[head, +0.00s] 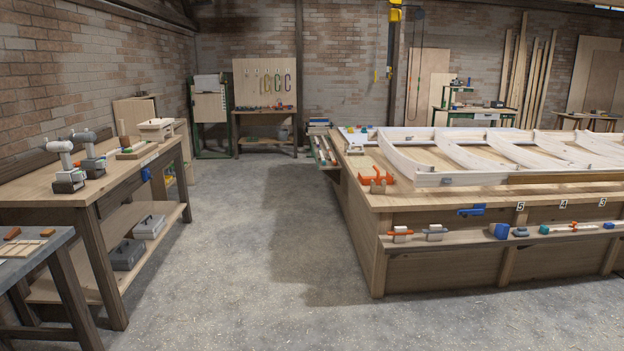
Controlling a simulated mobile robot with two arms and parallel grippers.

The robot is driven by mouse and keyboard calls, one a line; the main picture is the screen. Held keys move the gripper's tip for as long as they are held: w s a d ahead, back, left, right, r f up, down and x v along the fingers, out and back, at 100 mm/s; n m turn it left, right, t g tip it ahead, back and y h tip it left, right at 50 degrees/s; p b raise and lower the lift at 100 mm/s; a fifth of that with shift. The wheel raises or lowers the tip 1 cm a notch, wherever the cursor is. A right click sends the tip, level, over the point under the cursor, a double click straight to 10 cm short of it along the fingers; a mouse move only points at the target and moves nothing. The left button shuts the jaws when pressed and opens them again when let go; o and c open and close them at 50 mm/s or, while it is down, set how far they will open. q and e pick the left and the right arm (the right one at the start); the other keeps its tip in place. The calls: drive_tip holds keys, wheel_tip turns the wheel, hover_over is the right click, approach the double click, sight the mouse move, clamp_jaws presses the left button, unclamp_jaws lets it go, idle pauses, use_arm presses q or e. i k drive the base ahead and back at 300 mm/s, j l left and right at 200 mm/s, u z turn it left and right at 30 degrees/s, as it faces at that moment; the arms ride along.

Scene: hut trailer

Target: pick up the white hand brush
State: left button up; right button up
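I cannot pick out a white hand brush with certainty in the head view. A small pale object (354,147) lies on the near left part of the big wooden platform (410,200), too small to identify. On the ledge (470,239) along the platform's front sit small pale items with an orange part (401,234) and a grey part (434,233), also unclear. Neither of my grippers is in view.
A workbench (120,178) with machines and grey boxes on its lower shelf stands at left. A grey-topped table (30,262) is at the near left corner. The concrete floor (250,240) between bench and platform is clear. A pegboard bench (266,115) stands at the back.

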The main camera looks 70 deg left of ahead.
sight(350, 152)
drive_tip(key=u, duration=1.85)
